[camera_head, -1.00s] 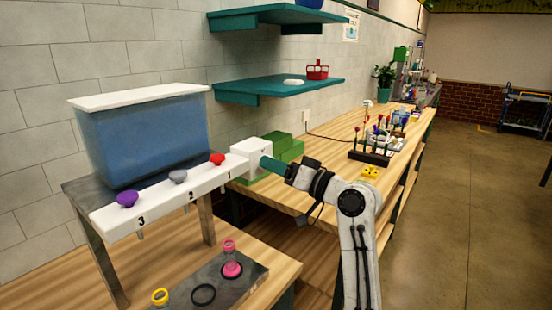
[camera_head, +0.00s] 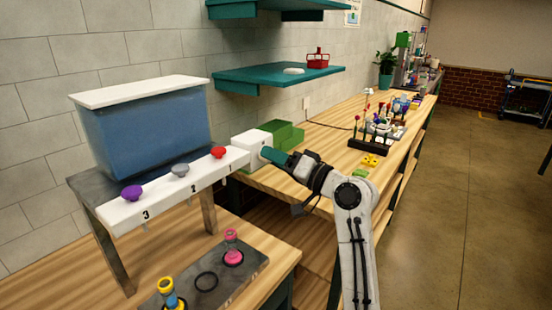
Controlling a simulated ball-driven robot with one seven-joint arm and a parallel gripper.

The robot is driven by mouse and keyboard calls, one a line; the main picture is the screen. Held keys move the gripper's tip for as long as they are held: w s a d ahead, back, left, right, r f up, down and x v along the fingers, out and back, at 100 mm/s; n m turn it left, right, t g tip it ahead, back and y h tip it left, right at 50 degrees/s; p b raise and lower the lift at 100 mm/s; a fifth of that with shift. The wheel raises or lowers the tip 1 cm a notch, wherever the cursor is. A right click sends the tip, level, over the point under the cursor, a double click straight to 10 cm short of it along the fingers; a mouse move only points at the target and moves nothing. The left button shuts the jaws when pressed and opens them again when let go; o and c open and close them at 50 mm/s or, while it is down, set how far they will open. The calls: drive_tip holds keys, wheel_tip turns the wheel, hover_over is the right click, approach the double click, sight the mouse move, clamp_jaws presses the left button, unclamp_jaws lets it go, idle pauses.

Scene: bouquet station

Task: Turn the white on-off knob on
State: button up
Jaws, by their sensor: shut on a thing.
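A white box (camera_head: 251,143) sits at the right end of the white dispenser bar (camera_head: 180,186). My gripper (camera_head: 268,154), with teal fingers, reaches in from the right and its tips meet the right face of this box. The fingers are closed there. The white on-off knob cannot be made out; the fingertips cover the spot where they meet the box. Whether the knob is turned on cannot be told from this view.
The bar carries red (camera_head: 218,152), grey (camera_head: 180,169) and purple (camera_head: 132,192) knobs, under a blue tank (camera_head: 150,130). A pink vial (camera_head: 232,248) and a yellow one (camera_head: 168,292) stand on a dark tray below.

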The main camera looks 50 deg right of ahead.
drive_tip(key=o, duration=1)
drive_tip(key=shift+o, duration=0.2)
drive_tip(key=shift+s, duration=0.1)
drive_tip(key=s+f+b, duration=0.1)
drive_tip(key=s+b, duration=0.1)
drive_tip(key=s, duration=0.8)
drive_tip(key=shift+s+b, duration=0.3)
drive_tip(key=shift+b, duration=0.1)
